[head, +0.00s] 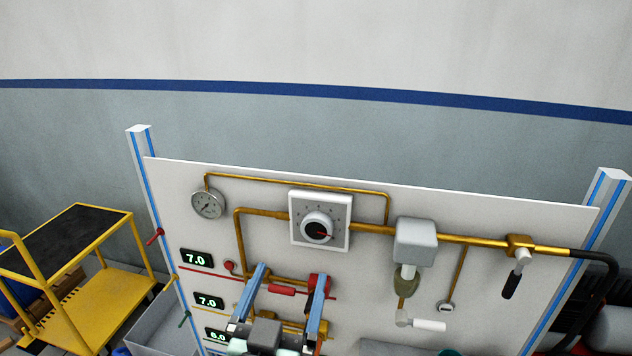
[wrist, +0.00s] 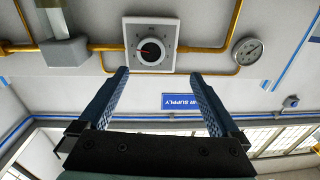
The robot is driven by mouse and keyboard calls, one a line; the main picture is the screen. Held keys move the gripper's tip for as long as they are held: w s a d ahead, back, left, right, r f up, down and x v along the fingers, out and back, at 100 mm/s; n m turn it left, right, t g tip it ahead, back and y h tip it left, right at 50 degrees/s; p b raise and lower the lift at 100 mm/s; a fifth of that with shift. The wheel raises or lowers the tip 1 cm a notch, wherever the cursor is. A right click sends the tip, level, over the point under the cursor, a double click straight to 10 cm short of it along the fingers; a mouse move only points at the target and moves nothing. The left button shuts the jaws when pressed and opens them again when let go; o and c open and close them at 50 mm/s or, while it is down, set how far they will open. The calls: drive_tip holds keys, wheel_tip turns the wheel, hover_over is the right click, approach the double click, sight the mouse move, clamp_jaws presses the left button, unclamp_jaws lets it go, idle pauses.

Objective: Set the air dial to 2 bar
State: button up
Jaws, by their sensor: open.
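The air dial (head: 317,226) is a round grey knob with a dark face and a red pointer, on a white square plate marked around the knob. In the head view the pointer points right and slightly down; the scale figures are too small to read. The dial also shows upside down in the wrist view (wrist: 150,51), just beyond the fingertips. My gripper (head: 293,272) has two blue fingers, spread wide and empty, below the dial in the head view and apart from it.
A pressure gauge (head: 208,204) sits left of the dial. Brass pipes (head: 470,240) and a grey filter block (head: 415,241) lie to its right. Green displays (head: 197,259) line the panel's left. A yellow trolley (head: 70,290) stands at left. The wall above is clear.

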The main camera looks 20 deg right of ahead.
sight(316, 232)
drive_tip(key=shift+g+h, duration=0.3)
drive_tip(key=shift+g, duration=0.1)
drive_tip(key=p+x, duration=0.2)
drive_tip(key=x, duration=0.2)
drive_tip(key=p+x, duration=0.2)
drive_tip(key=x, duration=0.2)
drive_tip(key=d+p+x, duration=0.1)
drive_tip(key=p+x, duration=0.1)
drive_tip(key=x, duration=0.2)
drive_tip(key=shift+s+d+r+p, duration=0.1)
drive_tip(key=shift+s+r+p, duration=0.1)
drive_tip(key=shift+p, duration=0.2)
drive_tip(key=shift+c, duration=0.3)
drive_tip(key=c, duration=1.3)
